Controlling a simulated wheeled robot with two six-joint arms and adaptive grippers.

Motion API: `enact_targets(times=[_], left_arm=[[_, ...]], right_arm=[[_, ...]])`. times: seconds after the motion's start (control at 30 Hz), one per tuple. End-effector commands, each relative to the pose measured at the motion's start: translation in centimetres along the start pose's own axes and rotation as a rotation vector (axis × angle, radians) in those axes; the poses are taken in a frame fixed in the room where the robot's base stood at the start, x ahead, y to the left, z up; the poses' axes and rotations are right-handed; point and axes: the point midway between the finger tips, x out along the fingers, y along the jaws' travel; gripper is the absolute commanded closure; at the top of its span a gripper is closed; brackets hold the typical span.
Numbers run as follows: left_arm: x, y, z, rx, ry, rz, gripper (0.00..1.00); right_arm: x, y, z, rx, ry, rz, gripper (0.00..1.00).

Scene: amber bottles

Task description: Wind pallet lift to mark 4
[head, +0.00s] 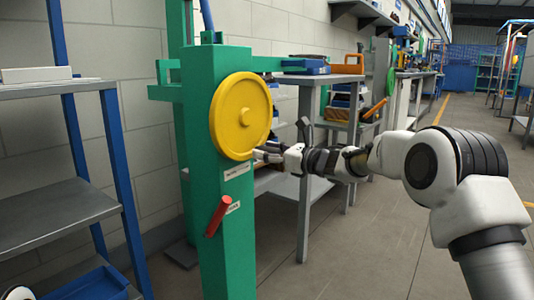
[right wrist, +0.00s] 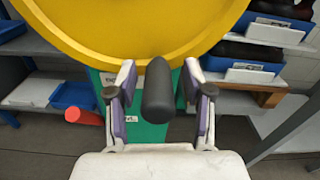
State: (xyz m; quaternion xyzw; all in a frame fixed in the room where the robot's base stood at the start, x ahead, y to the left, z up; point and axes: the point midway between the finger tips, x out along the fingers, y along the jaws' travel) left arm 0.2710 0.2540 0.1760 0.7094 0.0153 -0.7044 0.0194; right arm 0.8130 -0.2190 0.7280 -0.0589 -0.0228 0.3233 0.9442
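The pallet lift is a green post (head: 222,255) with a large yellow handwheel (head: 240,115), which fills the top of the right wrist view (right wrist: 130,25). A dark, rounded handle (right wrist: 158,92) stands out from the wheel's lower rim toward my wrist. My right gripper (head: 262,153) is at the wheel's lower right edge in the head view. In the right wrist view its fingers (right wrist: 158,88) are apart, one on each side of the handle, with gaps showing. A red lever (head: 218,216) sits lower on the post. Its small labels are too small to read.
A grey shelf rack (head: 60,210) with blue uprights stands left of the post. A workbench (head: 305,80) and shelves with blue bins (right wrist: 262,30) stand behind it. The floor (head: 370,250) right of the post is clear.

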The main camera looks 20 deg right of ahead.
Motion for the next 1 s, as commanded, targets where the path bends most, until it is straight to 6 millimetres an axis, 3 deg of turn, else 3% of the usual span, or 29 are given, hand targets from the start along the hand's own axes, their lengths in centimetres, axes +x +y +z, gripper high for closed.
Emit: enact_targets(times=[0.3, 0.43, 0.7, 0.83, 1.0], left_arm=[[0.0, 0.0, 0.0, 0.000, 0.000, 0.000, 0.60], [0.0, 0.0, 0.0, 0.000, 0.000, 0.000, 0.60], [0.0, 0.0, 0.0, 0.000, 0.000, 0.000, 0.60], [0.0, 0.0, 0.0, 0.000, 0.000, 0.000, 0.60], [0.0, 0.0, 0.0, 0.000, 0.000, 0.000, 0.60]], right_arm=[[-0.7, 0.0, -0.1, 0.001, 0.003, 0.001, 0.48], [-3.2, 0.0, -0.1, 0.004, 0.001, 0.000, 0.48], [-10.0, 0.0, -0.1, 0.003, -0.001, -0.001, 0.48], [-11.6, 0.0, -0.1, 0.002, 0.001, 0.000, 0.48], [-12.1, 0.0, -0.2, 0.000, 0.003, 0.001, 0.48]])
